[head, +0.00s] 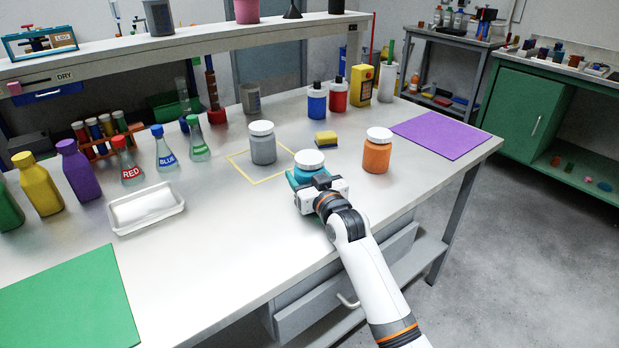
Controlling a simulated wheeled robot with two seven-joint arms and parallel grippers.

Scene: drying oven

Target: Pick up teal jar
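The teal jar (309,169) with a white lid stands on the white bench near its front edge. My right gripper (310,187) is at the near side of the jar, with its body hiding the jar's lower front. The fingers are mostly hidden, so I cannot tell whether they are closed on the jar. My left gripper is out of view.
A grey jar (262,147) stands behind, inside a yellow outlined square. An orange jar (377,155) stands close on the right, with a yellow sponge (326,139) behind. A white tray (146,209) and green mat (68,304) lie left; a purple mat (440,135) lies right.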

